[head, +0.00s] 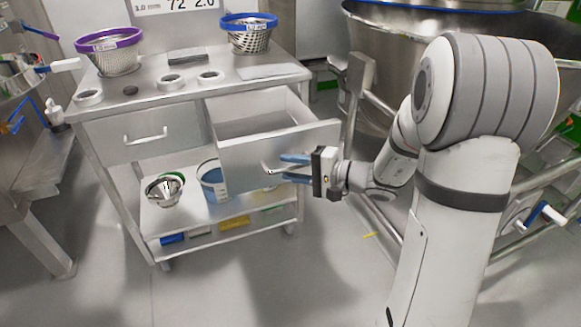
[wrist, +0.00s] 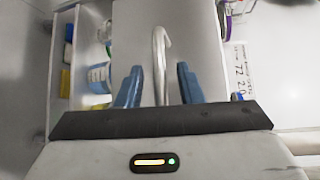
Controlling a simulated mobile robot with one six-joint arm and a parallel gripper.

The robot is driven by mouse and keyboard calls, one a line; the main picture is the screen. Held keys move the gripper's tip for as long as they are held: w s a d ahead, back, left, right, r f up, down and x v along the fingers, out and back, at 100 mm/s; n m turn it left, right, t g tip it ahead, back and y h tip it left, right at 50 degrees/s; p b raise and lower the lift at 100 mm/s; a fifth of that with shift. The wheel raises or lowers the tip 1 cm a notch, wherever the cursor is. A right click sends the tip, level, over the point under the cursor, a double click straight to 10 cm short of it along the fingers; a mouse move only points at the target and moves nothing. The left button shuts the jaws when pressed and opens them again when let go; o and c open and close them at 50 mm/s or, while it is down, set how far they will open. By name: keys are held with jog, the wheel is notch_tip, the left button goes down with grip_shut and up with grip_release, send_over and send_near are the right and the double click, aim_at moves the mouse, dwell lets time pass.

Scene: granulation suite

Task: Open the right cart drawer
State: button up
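The right cart drawer (head: 283,143) is pulled well out from the grey metal cart (head: 206,89), and its inside looks empty. Its bar handle (head: 265,168) is on the front panel. My gripper (head: 284,168) is at that handle with its blue fingers apart. In the wrist view, the handle (wrist: 160,55) lies between the two fingers of my gripper (wrist: 159,80), with a gap visible on each side. The left drawer (head: 144,134) is shut.
On the cart top are a purple-rimmed basket (head: 117,62), a blue-rimmed basket (head: 250,42) and several rings. The lower shelf holds a metal bowl (head: 165,189) and a blue container (head: 213,184). A large steel vessel (head: 395,50) with rails stands at the right.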

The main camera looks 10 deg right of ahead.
jog(key=p+v, duration=0.1)
jog(key=v, duration=0.6)
jog(key=shift+d, duration=0.15)
jog(key=shift+s, duration=0.1)
jog(key=s+a+r+n+g+h+p, duration=0.45)
jog(key=s+r+g+p, duration=0.25)
jog(key=s+r+p, duration=0.55)
jog(key=s+d+r+n+t+h+p, duration=0.1)
jog(key=s+d+r+h+p, duration=0.2)
jog(key=r+h+p, duration=0.2)
jog(key=s+d+r+n+h+p, duration=0.2)
jog(key=d+r+h+p, duration=0.2)
jog(key=r+p, duration=0.5)
jog(key=shift+s+r+t+h, duration=0.35)
jog(key=shift+s+r+t, duration=0.05)
jog(key=shift+r, duration=0.05)
